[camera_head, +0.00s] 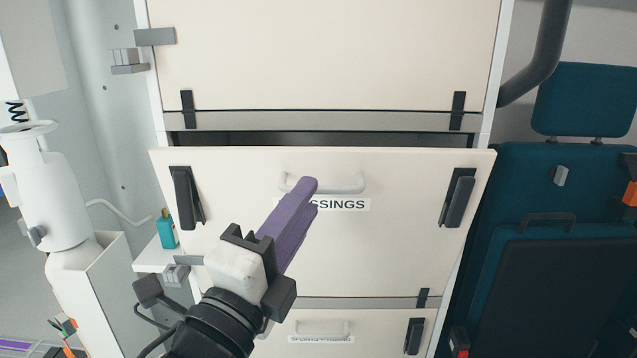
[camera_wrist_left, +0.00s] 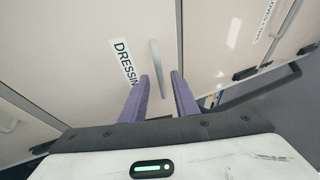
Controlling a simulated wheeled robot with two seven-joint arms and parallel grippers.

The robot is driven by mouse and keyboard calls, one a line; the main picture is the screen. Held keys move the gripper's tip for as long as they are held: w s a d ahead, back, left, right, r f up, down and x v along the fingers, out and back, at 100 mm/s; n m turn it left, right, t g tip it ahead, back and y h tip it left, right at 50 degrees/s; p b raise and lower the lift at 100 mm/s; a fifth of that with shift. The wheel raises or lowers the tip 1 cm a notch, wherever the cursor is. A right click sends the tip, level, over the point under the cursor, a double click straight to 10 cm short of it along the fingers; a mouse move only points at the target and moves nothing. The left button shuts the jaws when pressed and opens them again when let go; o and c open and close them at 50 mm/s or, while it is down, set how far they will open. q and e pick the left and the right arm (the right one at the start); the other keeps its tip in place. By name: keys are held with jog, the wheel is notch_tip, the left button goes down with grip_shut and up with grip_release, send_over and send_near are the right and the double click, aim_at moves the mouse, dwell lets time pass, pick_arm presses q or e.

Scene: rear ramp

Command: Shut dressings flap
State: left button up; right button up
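The dressings flap (camera_head: 380,240) is a cream panel in the middle of the cabinet in the head view. Its top edge stands out from the cabinet, with a dark gap (camera_head: 320,139) above it. It has a pale bar handle (camera_head: 345,184) and a partly covered label reading "...SSINGS" (camera_head: 350,204). My left gripper (camera_head: 311,192) is in front of the flap, its purple fingers overlapping the handle's left part. In the left wrist view the gripper (camera_wrist_left: 160,80) has its fingers apart, with the handle (camera_wrist_left: 157,62) seen between and beyond the tips. Contact cannot be told.
Dark latches (camera_head: 187,197) and (camera_head: 458,200) sit at the flap's sides. A closed panel (camera_head: 320,55) is above and another labelled panel (camera_head: 370,325) below. A teal seat (camera_head: 555,180) stands right. A small shelf (camera_head: 150,258) with a teal bottle (camera_head: 166,230) is left.

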pick_arm(q)
jog(key=x, duration=0.5)
jog(key=shift+w+d+r, duration=0.1)
jog(key=shift+w, duration=0.2)
grip_shut()
